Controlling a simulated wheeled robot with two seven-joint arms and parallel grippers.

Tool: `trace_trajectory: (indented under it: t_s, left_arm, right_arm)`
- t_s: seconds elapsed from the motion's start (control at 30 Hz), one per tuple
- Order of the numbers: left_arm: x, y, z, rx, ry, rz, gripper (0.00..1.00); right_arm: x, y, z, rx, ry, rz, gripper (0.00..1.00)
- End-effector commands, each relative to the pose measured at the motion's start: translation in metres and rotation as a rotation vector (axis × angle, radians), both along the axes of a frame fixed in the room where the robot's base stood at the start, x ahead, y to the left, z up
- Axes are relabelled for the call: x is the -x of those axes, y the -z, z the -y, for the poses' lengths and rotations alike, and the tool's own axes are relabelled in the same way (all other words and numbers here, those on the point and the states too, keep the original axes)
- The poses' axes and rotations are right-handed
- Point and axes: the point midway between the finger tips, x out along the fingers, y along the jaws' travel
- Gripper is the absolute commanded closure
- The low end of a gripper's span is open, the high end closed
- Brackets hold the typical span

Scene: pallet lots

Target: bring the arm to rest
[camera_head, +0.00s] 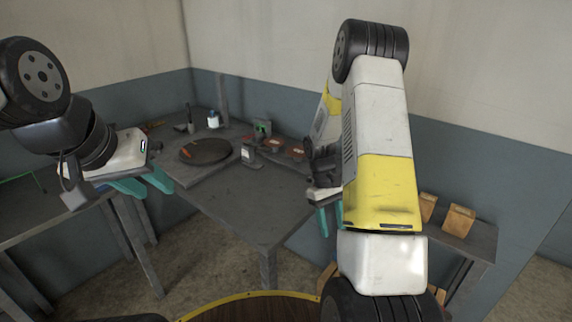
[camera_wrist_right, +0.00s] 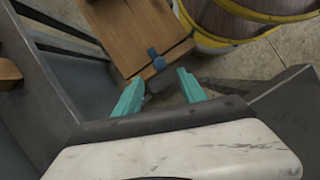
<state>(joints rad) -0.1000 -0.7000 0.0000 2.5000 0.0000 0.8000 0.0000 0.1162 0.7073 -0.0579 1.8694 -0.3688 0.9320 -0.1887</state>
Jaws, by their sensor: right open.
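My right arm rises through the middle of the head view, and its elbow part hides some of the scene behind it. My right gripper (camera_head: 330,217) hangs at the right end of the grey table with its teal fingers pointing down. In the right wrist view the gripper (camera_wrist_right: 160,90) is open, with nothing between its fingers. My left gripper (camera_head: 144,184) is at the left, near the table's left side. Its teal fingers are apart and I see nothing between them.
The grey table (camera_head: 240,206) carries a dark round plate (camera_head: 205,151), a white bottle (camera_head: 213,119) and small tools. Two brown blocks (camera_head: 458,221) (camera_head: 427,207) stand on a lower bench at the right. A wooden box (camera_wrist_right: 135,32) with a blue knob (camera_wrist_right: 154,57) lies beyond the right fingers.

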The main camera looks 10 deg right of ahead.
Motion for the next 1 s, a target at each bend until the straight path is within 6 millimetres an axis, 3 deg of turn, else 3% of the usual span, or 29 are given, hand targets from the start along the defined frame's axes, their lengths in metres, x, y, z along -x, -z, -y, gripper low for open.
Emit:
trace_trajectory:
  t_s: [0.17, 0.47, 0.7, 0.9, 1.0]
  left_arm:
    - [0.000, 0.000, 0.000, 0.000, 0.000, 0.000, 0.64]
    - [0.000, 0.000, 0.000, 0.000, 0.000, 0.000, 0.64]
    - [0.000, 0.000, 0.000, 0.000, 0.000, 0.000, 0.64]
    - [0.000, 0.000, 0.000, 0.000, 0.000, 0.000, 0.64]
    - [0.000, 0.000, 0.000, 0.000, 0.000, 0.000, 0.64]
  right_arm:
    - [-0.003, -0.037, -0.008, -0.008, 0.023, 0.071, 0.52]
    - [0.018, -0.164, -0.046, -0.073, 0.117, 0.343, 0.52]
    - [0.062, -0.243, -0.077, -0.154, 0.185, 0.557, 0.52]
    - [0.109, -0.288, -0.100, -0.240, 0.234, 0.728, 0.52]
    - [0.130, -0.302, -0.110, -0.281, 0.255, 0.798, 0.52]
